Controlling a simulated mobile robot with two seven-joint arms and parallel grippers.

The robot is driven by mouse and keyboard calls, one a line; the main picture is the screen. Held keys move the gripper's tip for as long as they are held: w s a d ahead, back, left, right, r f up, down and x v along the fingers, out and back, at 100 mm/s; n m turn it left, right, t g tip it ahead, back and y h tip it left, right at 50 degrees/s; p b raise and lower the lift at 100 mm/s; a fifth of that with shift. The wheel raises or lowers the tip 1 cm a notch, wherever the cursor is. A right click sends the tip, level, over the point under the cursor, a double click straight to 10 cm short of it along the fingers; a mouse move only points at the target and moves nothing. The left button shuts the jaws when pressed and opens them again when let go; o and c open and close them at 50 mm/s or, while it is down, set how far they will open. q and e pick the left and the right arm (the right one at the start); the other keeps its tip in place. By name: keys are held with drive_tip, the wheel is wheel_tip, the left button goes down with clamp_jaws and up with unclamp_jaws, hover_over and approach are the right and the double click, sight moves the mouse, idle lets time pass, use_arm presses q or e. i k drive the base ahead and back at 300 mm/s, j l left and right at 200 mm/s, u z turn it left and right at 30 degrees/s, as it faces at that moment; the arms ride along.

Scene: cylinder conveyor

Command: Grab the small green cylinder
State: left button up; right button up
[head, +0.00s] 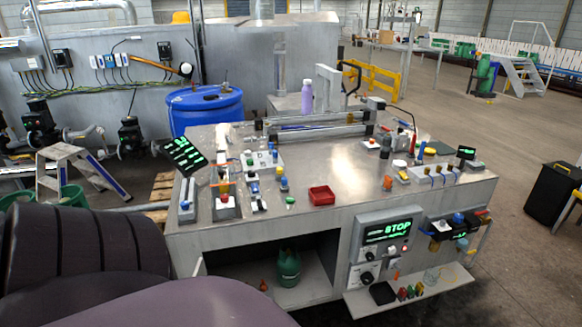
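A green gas cylinder (287,268) with a rounded top stands upright on the low shelf (318,285) inside the open bay under the metal workbench (345,185). A much smaller green piece (290,200) sits on the bench top, left of a red tray; its exact shape is too small to tell. Neither of my grippers is in view. A large dark arm part of mine fills the lower left and lies in front of the left end of the bench.
A small orange object (263,285) is left of the green gas cylinder on the shelf. The red tray (321,195) and several small fittings crowd the bench top. A control panel (388,240) showing "STOP" juts out right of the bay. A blue barrel (205,108) stands behind.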

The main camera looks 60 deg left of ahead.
sight(289, 263)
drive_tip(key=i+u, duration=0.25)
drive_tip(key=u, duration=0.15)
drive_tip(key=i+u, duration=0.2)
drive_tip(key=u, duration=0.15)
drive_tip(key=i+l+u, duration=0.15)
drive_tip(key=u, duration=0.25)
drive_tip(key=l+u, duration=0.1)
drive_tip(key=u, duration=0.35)
drive_tip(key=i+l+u, duration=0.1)
drive_tip(key=u, duration=0.35)
drive_tip(key=l+u, duration=0.15)
drive_tip(key=u, duration=0.3)
drive_tip(key=l+u, duration=0.15)
drive_tip(key=u, duration=0.3)
drive_tip(key=i+l, duration=0.05)
